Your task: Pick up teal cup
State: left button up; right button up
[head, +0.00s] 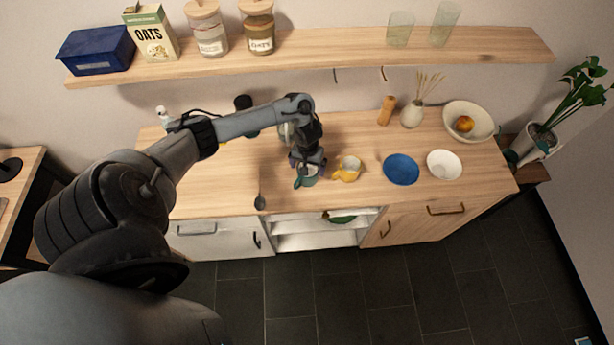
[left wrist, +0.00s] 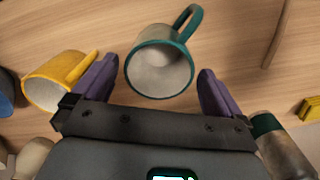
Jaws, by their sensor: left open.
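The teal cup (head: 309,178) stands on the wooden counter near its front edge, partly hidden by my left gripper in the head view. In the left wrist view the teal cup (left wrist: 160,62) shows its pale inside, teal rim and a teal handle pointing up and to the right. My left gripper (head: 309,164) is just above and behind the cup. In the left wrist view the purple fingers of my left gripper (left wrist: 153,78) are apart, one on each side of the cup's near rim, with gaps to it. My right gripper is not in view.
A yellow cup (head: 346,170) stands close to the right of the teal cup, near the left finger in the wrist view (left wrist: 55,80). A blue plate (head: 401,169) and a white bowl (head: 444,165) are farther right. A shelf (head: 330,52) runs above.

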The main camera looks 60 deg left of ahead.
pick_arm(q)
jog(key=shift+s+d+f+b, duration=0.1)
jog(key=shift+f+b, duration=0.4)
jog(key=shift+f, duration=2)
jog(key=shift+c, duration=0.5)
jog(key=c, duration=1.1)
jog(key=shift+r, duration=0.1)
